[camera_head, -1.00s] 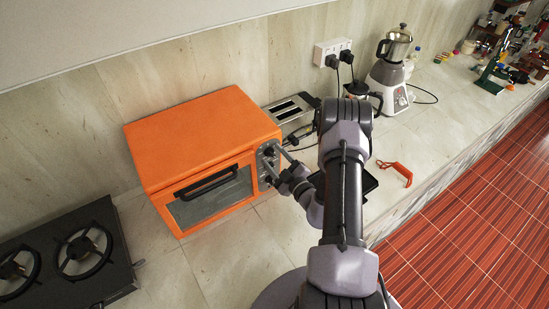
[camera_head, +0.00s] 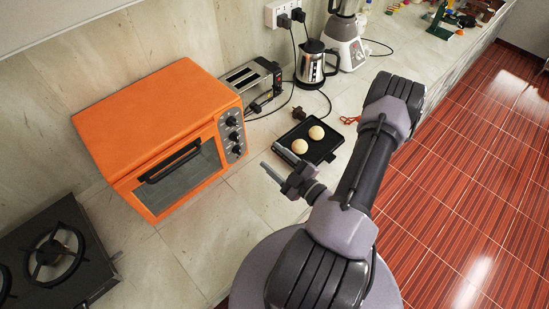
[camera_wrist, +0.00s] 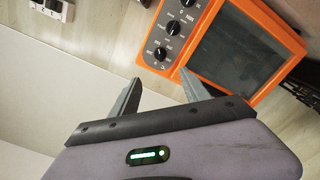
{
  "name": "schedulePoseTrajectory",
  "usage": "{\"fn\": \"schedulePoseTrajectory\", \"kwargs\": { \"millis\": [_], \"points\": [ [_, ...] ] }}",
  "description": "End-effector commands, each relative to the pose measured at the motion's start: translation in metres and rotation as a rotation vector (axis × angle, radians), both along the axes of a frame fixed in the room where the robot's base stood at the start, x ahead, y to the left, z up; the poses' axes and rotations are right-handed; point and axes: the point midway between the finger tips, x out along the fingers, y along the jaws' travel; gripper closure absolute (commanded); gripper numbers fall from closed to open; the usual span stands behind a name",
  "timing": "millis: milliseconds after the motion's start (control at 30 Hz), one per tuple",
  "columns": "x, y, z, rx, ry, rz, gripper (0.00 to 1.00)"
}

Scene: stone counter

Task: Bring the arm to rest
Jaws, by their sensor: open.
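My gripper (camera_head: 276,163) is open and empty in the head view, held in front of the counter between the orange oven and the black tray. Its two fingers point up and left toward the oven's front. My arm is folded, with its elbow out to the right over the red floor. In the wrist view my gripper (camera_wrist: 158,92) shows two spread fingers with nothing between them. The orange oven (camera_wrist: 275,25) is beyond the fingers there, with its black knobs and door glass. In the head view the oven (camera_head: 150,110) stands shut on the counter.
A black tray (camera_head: 322,150) with two round, pale pieces lies right of my gripper. A toaster (camera_head: 250,80), a kettle (camera_head: 311,65) and a blender (camera_head: 345,45) stand behind. A black hob (camera_head: 50,265) is at lower left. The counter (camera_head: 195,255) before the oven is clear.

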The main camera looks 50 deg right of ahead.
Motion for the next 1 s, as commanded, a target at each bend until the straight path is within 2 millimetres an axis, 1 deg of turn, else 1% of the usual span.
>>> {"fn": "schedulePoseTrajectory", "kwargs": {
  "millis": [300,367,400,433,467,500,533,567,600,667,700,733,767,800,867,900,967,1000],
  "points": [
    [0.001,0.0,0.0,-0.001,0.001,0.002,0.46],
    [0.005,0.005,0.003,-0.036,-0.005,0.035,0.46],
    [0.013,0.014,0.008,-0.1,-0.016,0.095,0.46],
    [0.021,0.025,0.014,-0.176,-0.03,0.165,0.46],
    [0.031,0.041,0.022,-0.275,-0.052,0.253,0.46],
    [0.041,0.069,0.033,-0.439,-0.096,0.397,0.46],
    [0.046,0.094,0.04,-0.577,-0.139,0.515,0.46],
    [0.048,0.121,0.046,-0.726,-0.193,0.64,0.46],
    [0.044,0.156,0.052,-0.923,-0.278,0.797,0.46],
    [0.03,0.203,0.053,-1.218,-0.432,1.016,0.46],
    [0.016,0.229,0.05,-1.413,-0.552,1.151,0.46],
    [0.005,0.245,0.046,-1.561,-0.653,1.243,0.46],
    [-0.008,0.259,0.04,-1.706,-0.763,1.332,0.46],
    [-0.024,0.272,0.032,-1.9,-0.924,1.437,0.46],
    [-0.045,0.284,0.018,-2.186,-1.197,1.564,0.46],
    [-0.057,0.286,0.01,2.291,1.349,-1.567,0.46],
    [-0.068,0.286,0.0,2.01,1.311,-1.271,0.46],
    [-0.072,0.283,-0.004,1.835,1.273,-1.091,0.46]
  ]
}}
